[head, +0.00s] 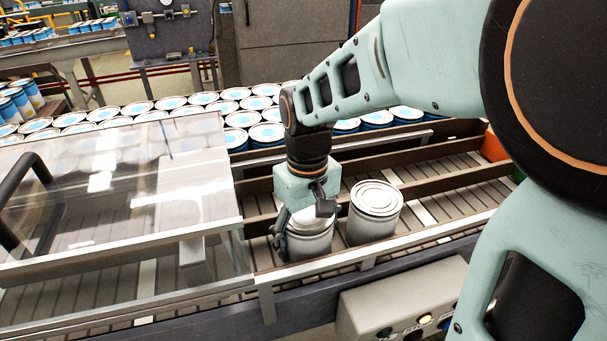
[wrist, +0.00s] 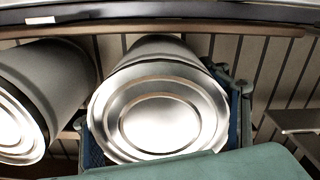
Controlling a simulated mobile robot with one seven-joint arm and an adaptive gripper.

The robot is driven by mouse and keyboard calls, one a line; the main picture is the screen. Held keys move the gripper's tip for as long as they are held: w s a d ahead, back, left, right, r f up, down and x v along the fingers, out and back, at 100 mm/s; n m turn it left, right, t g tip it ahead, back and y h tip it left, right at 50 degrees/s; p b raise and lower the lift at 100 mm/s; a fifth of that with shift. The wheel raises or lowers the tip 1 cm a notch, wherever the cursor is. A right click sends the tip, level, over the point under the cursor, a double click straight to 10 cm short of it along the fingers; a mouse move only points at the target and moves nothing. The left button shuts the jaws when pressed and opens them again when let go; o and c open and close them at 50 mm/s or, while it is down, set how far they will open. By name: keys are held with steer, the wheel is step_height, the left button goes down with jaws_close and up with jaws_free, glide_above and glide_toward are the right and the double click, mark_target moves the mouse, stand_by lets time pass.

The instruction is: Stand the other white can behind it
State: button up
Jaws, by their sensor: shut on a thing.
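Two plain white-grey cans stand upright on the slatted conveyor lane in the head view. My gripper (head: 303,215) is shut on the left can (head: 310,241), with fingers around its upper sides. The other can (head: 374,213) stands just to its right, a small gap apart, with nothing holding it. In the wrist view the held can (wrist: 160,112) is between the two fingers, its ringed lid facing the camera. The other can (wrist: 40,95) shows at the left of that view. The held can's base is partly hidden in the head view, so I cannot tell if it touches the slats.
A clear guard with a black handle (head: 25,205) covers the lane to the left. Brown guide rails (head: 440,178) run behind the cans. Many blue-topped cans (head: 267,133) crowd the conveyor beyond. A control box (head: 400,300) is in front. Slats at right are free.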

mark_target(307, 212)
steer(key=shift+f, duration=0.1)
steer(key=o, duration=2)
step_height(307, 212, up, 12)
steer(key=p, duration=0.5)
